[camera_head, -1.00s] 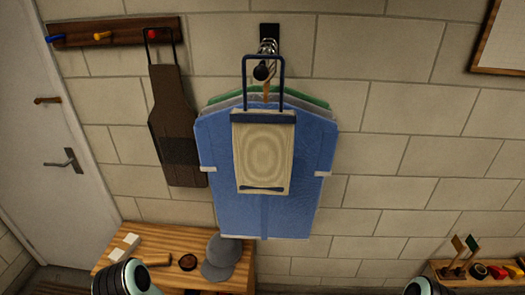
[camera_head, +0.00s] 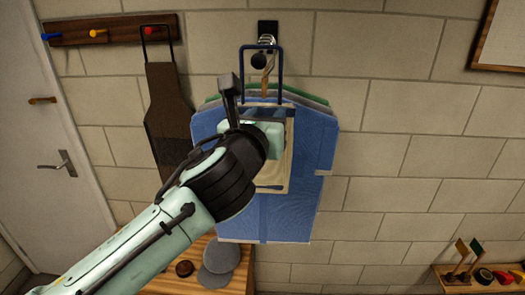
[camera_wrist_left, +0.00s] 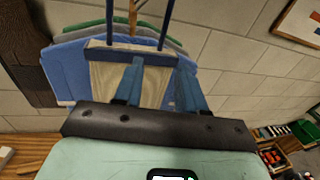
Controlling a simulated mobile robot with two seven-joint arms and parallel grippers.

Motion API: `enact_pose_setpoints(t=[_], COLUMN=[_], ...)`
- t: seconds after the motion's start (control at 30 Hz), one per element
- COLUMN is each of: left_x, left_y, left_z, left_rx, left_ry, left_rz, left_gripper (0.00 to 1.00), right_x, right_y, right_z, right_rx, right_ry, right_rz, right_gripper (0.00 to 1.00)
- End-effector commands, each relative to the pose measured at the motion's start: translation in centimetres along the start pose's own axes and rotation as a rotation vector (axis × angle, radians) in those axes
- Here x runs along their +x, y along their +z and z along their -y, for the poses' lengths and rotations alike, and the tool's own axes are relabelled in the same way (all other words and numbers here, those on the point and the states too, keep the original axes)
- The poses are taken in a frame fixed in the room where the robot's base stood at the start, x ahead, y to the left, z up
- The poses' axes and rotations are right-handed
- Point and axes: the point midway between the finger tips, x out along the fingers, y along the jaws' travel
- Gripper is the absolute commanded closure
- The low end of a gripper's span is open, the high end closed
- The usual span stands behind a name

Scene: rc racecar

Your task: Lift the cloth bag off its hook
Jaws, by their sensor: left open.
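The cloth bag (camera_head: 274,177) is beige with a dark blue top band and dark blue strap loop. It hangs upright by the strap from the dark hook (camera_head: 259,60) on the wall. It also shows in the left wrist view (camera_wrist_left: 108,75), straps running up out of the picture. My left gripper (camera_head: 272,128) is in front of the bag's upper part and hides much of it. In the left wrist view its two fingers (camera_wrist_left: 162,82) are apart, with nothing held between them; whether they touch the bag I cannot tell. My right gripper is not in view.
Blue, grey and green garments (camera_head: 305,175) hang behind the bag. A brown apron (camera_head: 168,110) hangs on a peg rack (camera_head: 110,33) to the left.

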Motion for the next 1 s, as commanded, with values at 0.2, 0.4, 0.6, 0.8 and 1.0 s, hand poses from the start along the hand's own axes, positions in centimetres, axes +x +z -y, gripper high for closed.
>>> enact_pose_setpoints(t=[0.2,0.4,0.6,0.8,1.0], left_x=[0.8,4.8,6.9,8.8,11.7], left_y=[2.2,2.4,2.4,2.4,2.8], left_z=[-0.4,-0.5,-0.5,-0.1,0.2], left_rx=[0.051,0.049,0.047,0.047,0.047], left_ry=[0.018,0.018,0.017,0.016,0.016], left_rz=[0.04,0.04,0.04,0.038,0.04], left_gripper=[0.6,0.6,0.6,0.6,0.6], right_x=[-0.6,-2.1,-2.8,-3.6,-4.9], right_y=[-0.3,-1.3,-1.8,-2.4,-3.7], right_z=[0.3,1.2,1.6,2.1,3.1], right_rx=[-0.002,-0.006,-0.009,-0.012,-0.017], right_ry=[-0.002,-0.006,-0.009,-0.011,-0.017], right_rz=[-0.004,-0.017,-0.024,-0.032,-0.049], right_gripper=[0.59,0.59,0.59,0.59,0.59])
